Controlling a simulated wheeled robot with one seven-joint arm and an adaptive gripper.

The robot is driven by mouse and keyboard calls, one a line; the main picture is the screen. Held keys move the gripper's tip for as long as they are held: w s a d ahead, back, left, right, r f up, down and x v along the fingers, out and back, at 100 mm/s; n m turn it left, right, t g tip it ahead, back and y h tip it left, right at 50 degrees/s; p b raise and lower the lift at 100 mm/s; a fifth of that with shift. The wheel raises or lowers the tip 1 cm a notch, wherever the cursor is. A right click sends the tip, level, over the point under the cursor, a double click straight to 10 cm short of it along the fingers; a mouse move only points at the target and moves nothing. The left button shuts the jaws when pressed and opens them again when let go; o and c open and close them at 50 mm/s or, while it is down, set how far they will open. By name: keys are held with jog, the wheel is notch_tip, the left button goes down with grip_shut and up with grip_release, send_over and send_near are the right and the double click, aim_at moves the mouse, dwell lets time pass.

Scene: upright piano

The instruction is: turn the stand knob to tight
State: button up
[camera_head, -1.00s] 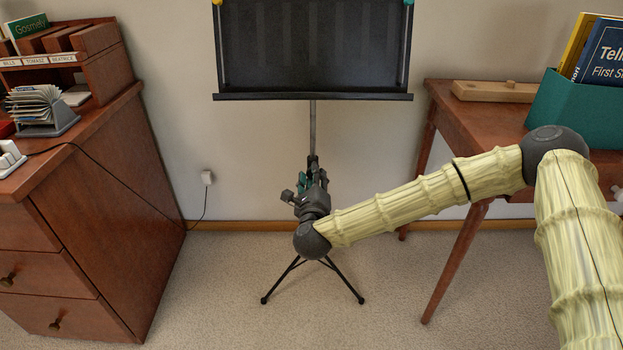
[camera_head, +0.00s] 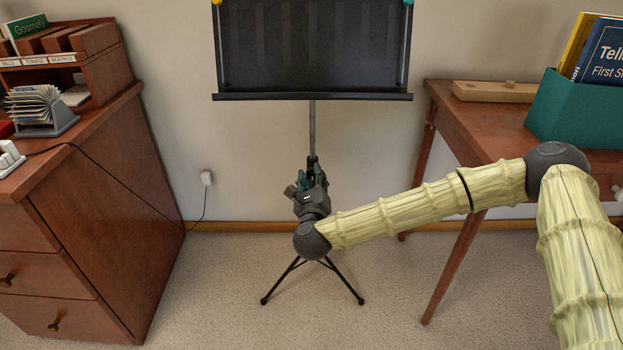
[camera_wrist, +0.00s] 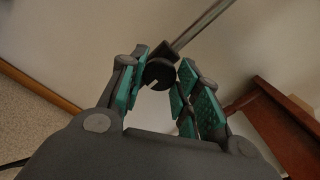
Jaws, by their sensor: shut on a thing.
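The music stand has a black desk (camera_head: 312,50), a thin grey pole (camera_head: 312,128) and black tripod legs (camera_head: 342,282) on the carpet. My gripper (camera_head: 312,172) is at the pole's lower end, where the knob is hidden in the head view. In the wrist view the dark round stand knob (camera_wrist: 159,73), with a pale mark on its face, lies between the green-padded fingers of my gripper (camera_wrist: 158,84). The gripper is shut on the knob. The pole (camera_wrist: 200,27) runs up and right from it in that view.
A wooden cabinet (camera_head: 120,220) stands on the left. A wooden table (camera_head: 480,130) with a green box (camera_head: 575,112) of books stands on the right, near my arm. A wall socket (camera_head: 207,178) with a cord is behind. Carpet around the stand is clear.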

jog(key=o, duration=1)
jog(key=shift+o, duration=0.2)
jog(key=shift+s, duration=0.1)
jog(key=s, duration=1.1)
jog(key=shift+s, duration=0.4)
